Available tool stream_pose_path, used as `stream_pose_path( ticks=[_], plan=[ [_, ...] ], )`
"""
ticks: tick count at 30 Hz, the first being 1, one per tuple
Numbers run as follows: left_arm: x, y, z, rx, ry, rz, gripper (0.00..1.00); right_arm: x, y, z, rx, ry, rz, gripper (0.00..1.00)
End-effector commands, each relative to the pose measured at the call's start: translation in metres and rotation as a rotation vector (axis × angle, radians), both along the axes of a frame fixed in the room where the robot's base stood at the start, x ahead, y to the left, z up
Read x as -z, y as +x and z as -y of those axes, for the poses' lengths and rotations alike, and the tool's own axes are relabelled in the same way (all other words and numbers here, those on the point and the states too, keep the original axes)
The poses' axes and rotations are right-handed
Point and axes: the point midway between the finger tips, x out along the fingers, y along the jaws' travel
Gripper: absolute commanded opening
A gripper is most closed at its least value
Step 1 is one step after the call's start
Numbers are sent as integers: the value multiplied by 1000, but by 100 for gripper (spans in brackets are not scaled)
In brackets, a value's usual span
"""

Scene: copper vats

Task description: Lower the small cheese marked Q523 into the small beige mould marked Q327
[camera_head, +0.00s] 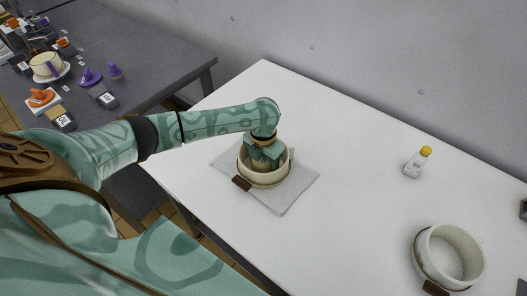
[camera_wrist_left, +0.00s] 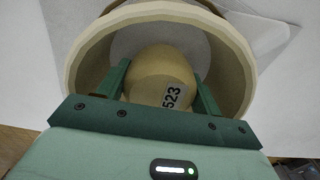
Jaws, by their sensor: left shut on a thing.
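My left gripper (camera_head: 264,160) points down into the beige mould (camera_head: 263,182) on the white table. In the left wrist view its two green fingers (camera_wrist_left: 160,74) are shut on a pale yellow, rounded cheese (camera_wrist_left: 155,60). The cheese has a white label of which "523" shows. The mould's rim (camera_wrist_left: 238,65) rings the cheese and fingers in that view, with a gap on both sides. Whether the cheese touches the mould's bottom cannot be told. The mould's marking is not readable; a brown tag sits on its front. My right gripper is not in view.
A grey cloth (camera_head: 290,195) lies under the beige mould. A larger pale mould (camera_head: 420,257) stands at the lower right, and a yellow-capped bottle (camera_head: 415,166) behind it. A grey table (camera_head: 150,55) at the left holds several small items. The table's middle is clear.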

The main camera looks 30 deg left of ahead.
Motion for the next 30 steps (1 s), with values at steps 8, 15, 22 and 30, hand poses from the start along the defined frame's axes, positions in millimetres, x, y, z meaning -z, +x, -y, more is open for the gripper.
stream_pose_path(
  ticks=[8, 15, 22, 30],
  plan=[
    [3, 0, 0, 0, 0, 1, 35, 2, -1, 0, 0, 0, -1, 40],
    [3, 0, 0, 0, -1, 1, 91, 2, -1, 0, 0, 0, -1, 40],
    [3, 0, 0, 0, 0, 0, 91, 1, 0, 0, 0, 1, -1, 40],
    [-36, 1, 0, 1, 0, 5, 91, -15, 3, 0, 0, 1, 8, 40]
  ],
)
